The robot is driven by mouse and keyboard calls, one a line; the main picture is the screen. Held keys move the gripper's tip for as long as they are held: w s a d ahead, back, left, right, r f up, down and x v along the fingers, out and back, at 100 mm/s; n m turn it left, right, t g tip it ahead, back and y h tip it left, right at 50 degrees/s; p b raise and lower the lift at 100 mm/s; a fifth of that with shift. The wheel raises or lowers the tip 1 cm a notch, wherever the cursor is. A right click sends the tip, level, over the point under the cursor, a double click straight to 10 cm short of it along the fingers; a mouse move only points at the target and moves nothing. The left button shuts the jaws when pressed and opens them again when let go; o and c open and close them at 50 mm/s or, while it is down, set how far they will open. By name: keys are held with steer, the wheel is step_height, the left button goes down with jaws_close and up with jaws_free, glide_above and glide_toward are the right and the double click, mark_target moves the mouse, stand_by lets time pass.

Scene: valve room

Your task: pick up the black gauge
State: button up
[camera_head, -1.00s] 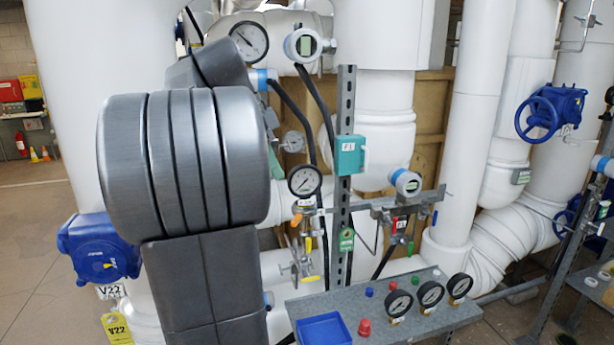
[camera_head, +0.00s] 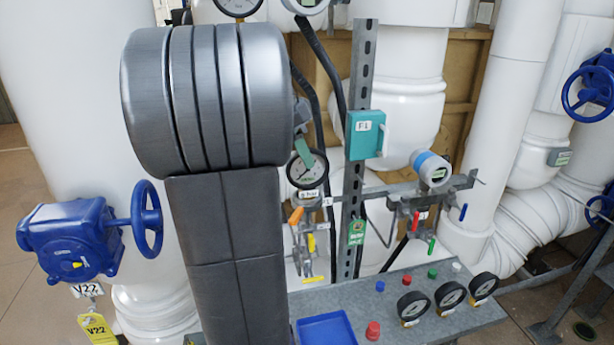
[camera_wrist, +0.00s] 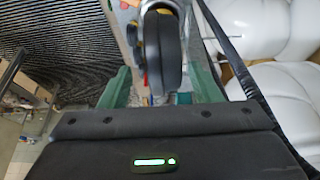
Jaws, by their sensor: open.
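A round gauge with a black rim and white dial (camera_head: 308,170) is mounted upright on the pipework, left of the slotted metal post. My gripper (camera_wrist: 163,76) is open. In the wrist view its two green fingers stand on either side of a thick black round body (camera_wrist: 171,50), seen edge-on, which looks like this gauge. I cannot tell whether the fingers touch it. In the head view a green finger shows at the gauge's upper left edge; my arm hides the rest of the gripper. Three more black-rimmed gauges (camera_head: 413,307) (camera_head: 450,297) (camera_head: 484,287) stand on the grey bench.
The grey bench (camera_head: 400,275) holds a blue tray (camera_head: 326,331), a red knob (camera_head: 373,330) and several small coloured caps. A slotted post (camera_head: 361,90) carries a teal box (camera_head: 366,134). A blue valve (camera_head: 80,238) stands left, and white pipes crowd the back.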

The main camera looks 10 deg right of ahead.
mark_target(307, 175)
steer(key=shift+w+p+x, duration=0.15)
steer(key=shift+p+x, duration=0.2)
steer(key=shift+x, duration=0.95)
steer(key=shift+w+p+x, duration=0.1)
steer(key=shift+p+x, duration=0.25)
steer(key=shift+x, duration=0.95)
steer(key=shift+d, duration=0.1)
steer(key=c, duration=1)
